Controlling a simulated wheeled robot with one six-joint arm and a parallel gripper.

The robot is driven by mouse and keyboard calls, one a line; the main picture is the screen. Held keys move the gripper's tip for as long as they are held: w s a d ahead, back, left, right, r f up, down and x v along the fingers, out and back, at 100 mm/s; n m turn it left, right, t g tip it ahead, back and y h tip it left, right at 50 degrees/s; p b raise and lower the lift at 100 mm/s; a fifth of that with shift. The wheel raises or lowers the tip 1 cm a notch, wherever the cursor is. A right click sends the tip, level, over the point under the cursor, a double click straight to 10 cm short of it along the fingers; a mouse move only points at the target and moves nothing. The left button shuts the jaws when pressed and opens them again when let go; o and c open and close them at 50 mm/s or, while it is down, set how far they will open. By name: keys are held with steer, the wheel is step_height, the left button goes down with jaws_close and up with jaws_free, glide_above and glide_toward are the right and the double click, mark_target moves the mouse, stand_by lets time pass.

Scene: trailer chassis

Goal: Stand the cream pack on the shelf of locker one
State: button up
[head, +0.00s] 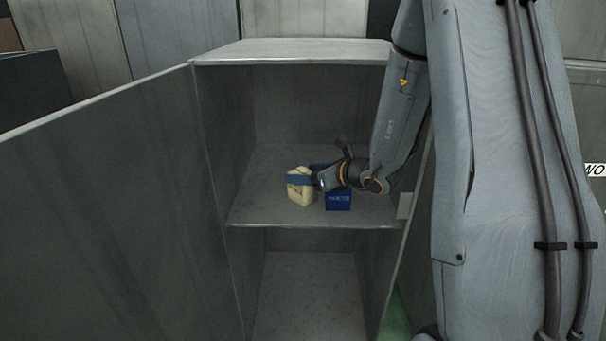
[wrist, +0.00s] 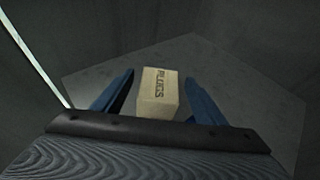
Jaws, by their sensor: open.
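The cream pack (head: 301,190) stands on the shelf (head: 262,208) inside the open locker, near the shelf's front middle. In the wrist view the cream pack (wrist: 158,92) shows dark lettering and sits between two blue fingers, with a gap on each side. My gripper (head: 306,180) reaches in from the right, open around the pack. In the head view a blue finger crosses the pack's front and hides part of it. The pack's base appears to rest on the shelf.
A blue box (head: 338,201) stands on the shelf just right of the cream pack, close under my gripper. The locker door (head: 110,215) is open at the left. Free shelf lies to the left of the pack. A lower compartment (head: 308,295) looks empty.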

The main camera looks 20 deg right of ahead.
steer(key=v, duration=1)
steer(key=s+a+f+n+g+y, duration=0.2)
steer(key=s+a+n+g, duration=0.7)
steer(key=s+a+n, duration=0.5)
steer(key=s+d+n+g+h, duration=0.3)
steer(key=s+d+n+h, duration=0.5)
steer(key=n, duration=0.6)
steer(key=s+d, duration=0.2)
steer(key=s, duration=0.1)
steer(key=shift+d+n, duration=0.4)
steer(key=shift+n, duration=0.7)
steer(key=a+r+p, duration=0.1)
steer(key=p, duration=0.1)
steer(key=a+r+p, duration=0.1)
steer(key=r+p, duration=0.1)
steer(key=p, duration=0.1)
steer(key=a+r+p, duration=0.1)
steer(key=a+p, duration=0.1)
steer(key=shift+s+r+p, duration=0.2)
steer(key=shift+s+p, duration=0.1)
steer(key=shift+p, duration=0.05)
steer(key=shift+a+r+p, duration=0.1)
steer(key=shift+a+p, duration=0.3)
